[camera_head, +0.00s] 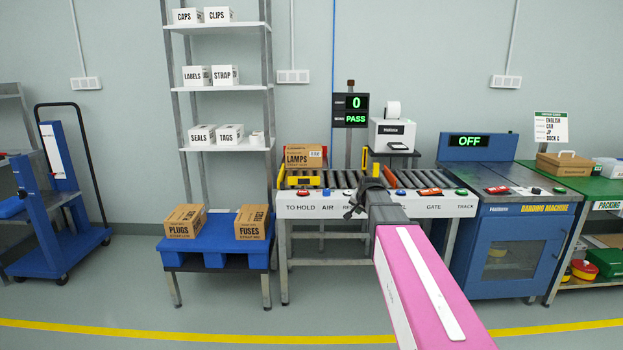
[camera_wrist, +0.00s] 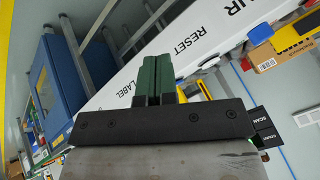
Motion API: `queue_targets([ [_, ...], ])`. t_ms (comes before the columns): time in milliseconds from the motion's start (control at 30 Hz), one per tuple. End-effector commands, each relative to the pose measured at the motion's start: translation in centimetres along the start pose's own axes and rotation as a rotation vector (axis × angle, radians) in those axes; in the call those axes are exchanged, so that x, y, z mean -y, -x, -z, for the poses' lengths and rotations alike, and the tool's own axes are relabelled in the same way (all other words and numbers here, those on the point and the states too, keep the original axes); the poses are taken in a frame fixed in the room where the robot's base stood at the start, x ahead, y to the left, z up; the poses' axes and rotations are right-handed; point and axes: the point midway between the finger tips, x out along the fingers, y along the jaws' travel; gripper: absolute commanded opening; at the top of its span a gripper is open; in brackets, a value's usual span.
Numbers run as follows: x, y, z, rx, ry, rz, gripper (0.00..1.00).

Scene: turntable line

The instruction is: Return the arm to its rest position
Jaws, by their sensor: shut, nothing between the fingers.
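My arm, with its pink and white link, reaches from the lower right of the head view toward the conveyor's front panel. My gripper (camera_head: 352,207) is at its far end, in front of that panel. In the wrist view the two dark green fingers of my gripper (camera_wrist: 153,78) lie side by side, shut, with nothing between them. The white panel (camera_wrist: 185,50) with the words RESET and LABEL shows beyond the fingers. I cannot tell the exact gap between them and the panel.
The roller conveyor (camera_head: 430,207) carries a LAMPS box (camera_head: 303,157) at its left end. A blue table (camera_head: 220,248) with PLUGS and FUSES boxes stands left. The blue banding machine (camera_head: 515,250) stands right, its display reading OFF. Floor in front is clear up to the yellow line (camera_head: 150,332).

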Motion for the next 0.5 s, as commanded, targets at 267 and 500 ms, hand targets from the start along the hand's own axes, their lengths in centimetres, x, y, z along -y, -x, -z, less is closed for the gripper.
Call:
queue_targets([
  [267,-6.4,-0.9,-10.3,0.162,0.158,-0.1,0.0],
  [500,-13.9,0.0,-22.2,0.389,0.361,-0.194,0.0],
])
